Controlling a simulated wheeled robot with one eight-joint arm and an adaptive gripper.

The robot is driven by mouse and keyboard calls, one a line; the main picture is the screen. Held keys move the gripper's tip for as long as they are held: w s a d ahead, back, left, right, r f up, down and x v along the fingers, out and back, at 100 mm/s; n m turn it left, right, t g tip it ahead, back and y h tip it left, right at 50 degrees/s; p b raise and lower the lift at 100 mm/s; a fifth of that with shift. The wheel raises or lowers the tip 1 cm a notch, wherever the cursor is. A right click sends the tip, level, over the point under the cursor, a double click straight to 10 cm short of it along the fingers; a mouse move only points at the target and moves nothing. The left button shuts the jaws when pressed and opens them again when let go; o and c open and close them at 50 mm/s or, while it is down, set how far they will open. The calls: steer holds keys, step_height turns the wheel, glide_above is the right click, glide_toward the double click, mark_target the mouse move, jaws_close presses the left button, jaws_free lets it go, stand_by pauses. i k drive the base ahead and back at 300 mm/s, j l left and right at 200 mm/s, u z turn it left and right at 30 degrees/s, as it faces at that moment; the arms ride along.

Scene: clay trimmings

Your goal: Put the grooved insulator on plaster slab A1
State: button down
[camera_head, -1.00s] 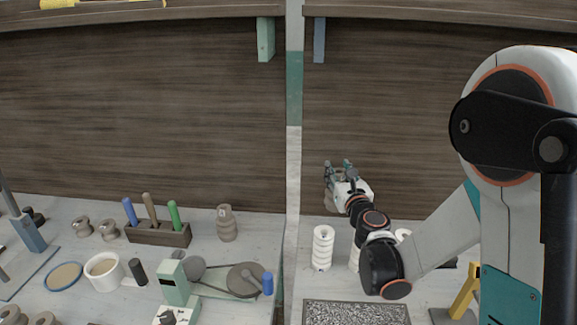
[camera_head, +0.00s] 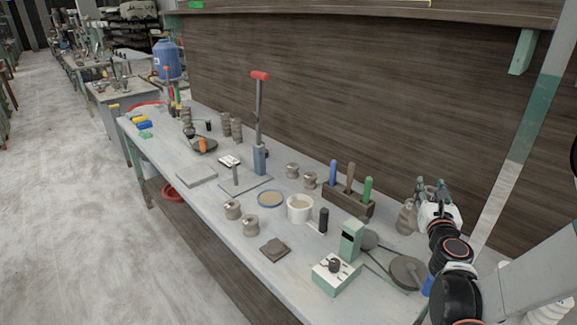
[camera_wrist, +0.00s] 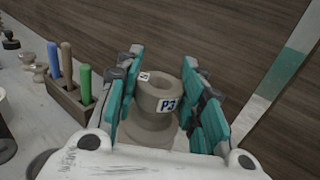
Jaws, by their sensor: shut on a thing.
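My gripper (camera_head: 431,190) is at the right of the head view, above the bench, shut on a grey-brown grooved insulator. In the wrist view the insulator (camera_wrist: 150,128) sits between the teal fingers, with a hole in its top and a "P3" label facing me. A grey-brown insulator body (camera_head: 407,218) shows just left of the gripper in the head view; I cannot tell whether it is the held one or another standing behind. A flat grey slab (camera_head: 197,176) lies on the bench left of the lever press. No A1 marking is readable.
A tool rack (camera_head: 345,201) with coloured handles stands left of my gripper. Nearer are a green box machine (camera_head: 335,275) with a belt wheel (camera_head: 407,271), a white cup (camera_head: 300,208) and small spools. A lever press (camera_head: 260,155) rises mid-bench. An upright post is at right.

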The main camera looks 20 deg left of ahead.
mark_target(196, 172)
steer(key=j+u, duration=0.25)
steer(key=u, duration=0.15)
steer(key=i+j+u, duration=0.15)
steer(key=u, duration=0.3)
steer(key=i+j+u, duration=0.1)
steer(key=j+u, duration=0.3)
steer(key=i+j+u, duration=0.1)
steer(key=u, duration=0.3)
steer(key=i+j+u, duration=0.1)
steer(key=u, duration=0.35)
steer(key=i+u, duration=0.4)
steer(key=i+j+z, duration=0.15)
steer(key=i, duration=0.35)
steer(key=i+z, duration=0.2)
steer(key=z, duration=0.2)
steer(key=i+j+z, duration=0.15)
steer(key=z, duration=0.25)
steer(key=i+j+z, duration=0.15)
steer(key=z, duration=0.25)
steer(key=i+j+z, duration=0.1)
steer(key=j+z, duration=0.15)
steer(key=z, duration=0.15)
